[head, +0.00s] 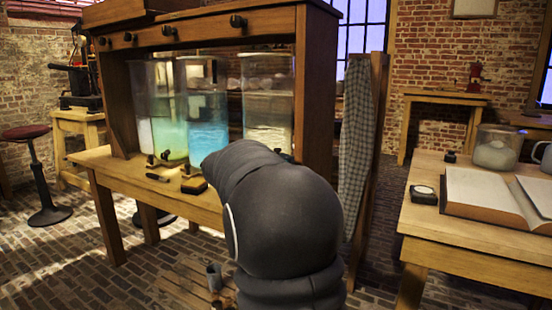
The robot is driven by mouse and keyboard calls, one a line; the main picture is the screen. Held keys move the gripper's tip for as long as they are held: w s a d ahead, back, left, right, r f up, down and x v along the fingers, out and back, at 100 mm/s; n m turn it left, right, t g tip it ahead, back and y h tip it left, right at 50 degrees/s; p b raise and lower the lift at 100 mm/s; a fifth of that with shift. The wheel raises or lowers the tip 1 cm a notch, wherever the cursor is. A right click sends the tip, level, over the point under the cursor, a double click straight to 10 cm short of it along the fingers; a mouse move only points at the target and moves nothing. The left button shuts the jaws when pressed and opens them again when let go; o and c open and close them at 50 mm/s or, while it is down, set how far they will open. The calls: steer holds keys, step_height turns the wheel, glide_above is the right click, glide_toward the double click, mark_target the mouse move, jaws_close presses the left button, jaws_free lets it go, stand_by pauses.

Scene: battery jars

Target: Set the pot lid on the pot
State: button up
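I cannot make out a pot or a pot lid for sure in the head view. A white vessel (545,157) with a dark curved handle is cut off by the right edge, on the right table. It may be the pot, but too little of it shows to tell. My thick dark arm fills the lower middle of the view and hides part of the bench and floor. My gripper is not in view, so I cannot see whether it holds anything.
A wooden bench (125,185) with a hooded frame holds several glass jars (207,108) of liquid. The right table (470,255) carries an open book (485,190), a small dial (424,194) and a glass jar (497,148). A red stool (26,133) stands left.

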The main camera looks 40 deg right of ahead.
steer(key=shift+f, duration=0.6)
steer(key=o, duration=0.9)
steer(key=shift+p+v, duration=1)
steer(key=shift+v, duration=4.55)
